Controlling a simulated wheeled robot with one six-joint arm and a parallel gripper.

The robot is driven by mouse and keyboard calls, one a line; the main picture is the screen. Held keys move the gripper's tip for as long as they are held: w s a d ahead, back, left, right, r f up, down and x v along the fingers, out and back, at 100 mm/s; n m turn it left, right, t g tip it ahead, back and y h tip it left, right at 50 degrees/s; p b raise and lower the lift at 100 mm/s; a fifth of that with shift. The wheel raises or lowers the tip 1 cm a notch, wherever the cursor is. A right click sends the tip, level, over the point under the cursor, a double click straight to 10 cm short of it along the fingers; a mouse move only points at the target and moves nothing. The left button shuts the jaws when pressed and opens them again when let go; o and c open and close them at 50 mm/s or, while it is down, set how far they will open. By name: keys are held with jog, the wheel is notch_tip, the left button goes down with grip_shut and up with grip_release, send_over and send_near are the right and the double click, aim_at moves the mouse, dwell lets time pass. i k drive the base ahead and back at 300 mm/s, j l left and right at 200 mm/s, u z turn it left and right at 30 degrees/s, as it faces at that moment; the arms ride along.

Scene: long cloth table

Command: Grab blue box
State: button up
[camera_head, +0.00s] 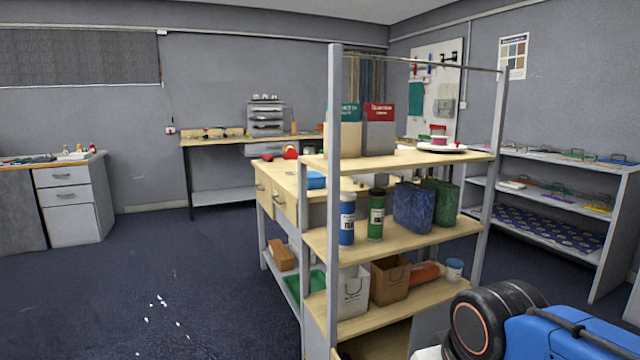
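A dark blue box-like item (413,207) with a mottled surface stands upright on the middle shelf of the wooden rack. A green item (442,201) of similar shape stands just right of it, partly hidden behind it. A smaller, brighter blue item (316,180) lies on the workbench behind the rack, partly hidden by the rack's post. I cannot tell which of these the task means. My gripper is not in view; only a blue and black part of my arm shows at the bottom right.
The rack's middle shelf (350,252) also holds a blue can (347,220) and a green can (376,215), left of the dark blue item. Grey posts (334,190) frame the rack. Boxes stand above and below. The floor (190,270) at left is mostly clear, with white scraps.

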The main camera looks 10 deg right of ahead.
aim_at(317, 183)
jog(key=i+j+z, duration=0.2)
jog(key=j, duration=0.3)
jog(key=j+z, duration=0.15)
jog(key=j, duration=0.3)
jog(key=i+j+z, duration=0.2)
jog(key=j, duration=0.35)
jog(key=i+j, duration=0.2)
jog(key=j, duration=0.15)
jog(key=i+j, duration=0.2)
jog(key=j+z, duration=0.05)
jog(key=j, duration=0.05)
